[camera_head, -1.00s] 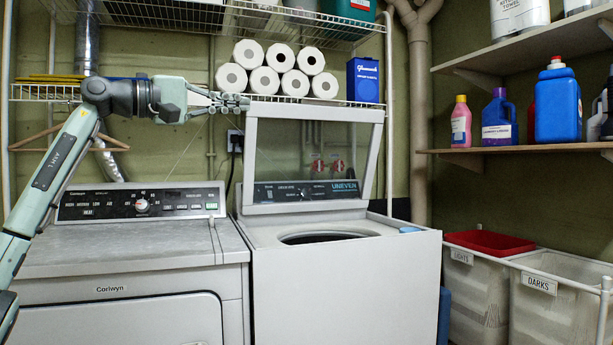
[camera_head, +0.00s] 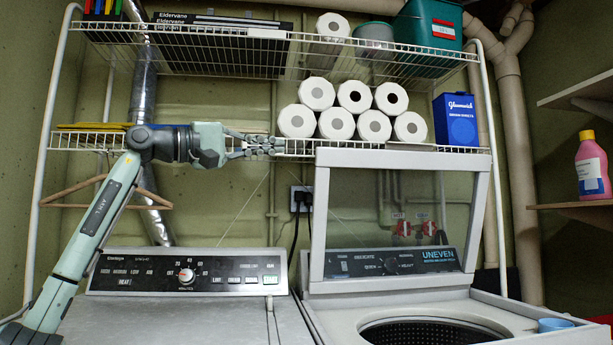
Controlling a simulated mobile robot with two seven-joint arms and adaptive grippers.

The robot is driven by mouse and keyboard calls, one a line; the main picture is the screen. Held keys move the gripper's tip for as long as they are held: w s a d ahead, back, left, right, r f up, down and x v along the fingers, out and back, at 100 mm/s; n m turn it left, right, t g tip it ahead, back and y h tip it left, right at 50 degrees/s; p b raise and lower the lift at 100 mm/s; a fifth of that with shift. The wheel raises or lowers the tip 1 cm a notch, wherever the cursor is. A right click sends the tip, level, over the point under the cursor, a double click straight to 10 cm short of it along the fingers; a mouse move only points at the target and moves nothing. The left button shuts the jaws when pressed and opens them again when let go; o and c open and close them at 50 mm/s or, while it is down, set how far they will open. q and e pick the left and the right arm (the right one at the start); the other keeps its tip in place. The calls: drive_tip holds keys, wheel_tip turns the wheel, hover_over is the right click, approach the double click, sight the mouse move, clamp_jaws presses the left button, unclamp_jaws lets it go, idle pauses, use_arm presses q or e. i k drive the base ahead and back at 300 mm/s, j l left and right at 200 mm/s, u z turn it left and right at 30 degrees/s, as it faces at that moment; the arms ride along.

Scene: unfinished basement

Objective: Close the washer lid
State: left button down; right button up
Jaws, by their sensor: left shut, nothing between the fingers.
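The washer lid (camera_head: 478,205) stands raised, nearly upright, at the back of the washer (camera_head: 335,318). It has a pale frame around a clear pane, and the control panel (camera_head: 390,263) shows through it. The round tub opening (camera_head: 430,332) is uncovered, cut off by the bottom edge of the picture. My left gripper (camera_head: 279,147) points right at the height of the lid's top edge, a little left of its top left corner. It is shut and empty; I cannot tell whether it touches the lid or the shelf. My right gripper is not in view.
A wire shelf (camera_head: 90,141) with paper rolls (camera_head: 335,124) and a blue box (camera_head: 456,120) runs behind my left gripper. A dryer (camera_head: 190,318) stands left of the washer. A blue cup-like item (camera_head: 555,324) sits on the washer's right top. A pink bottle (camera_head: 591,166) stands at right.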

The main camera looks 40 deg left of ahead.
sight(400, 156)
drive_tip(key=i+j, duration=0.75)
drive_tip(key=j, duration=0.15)
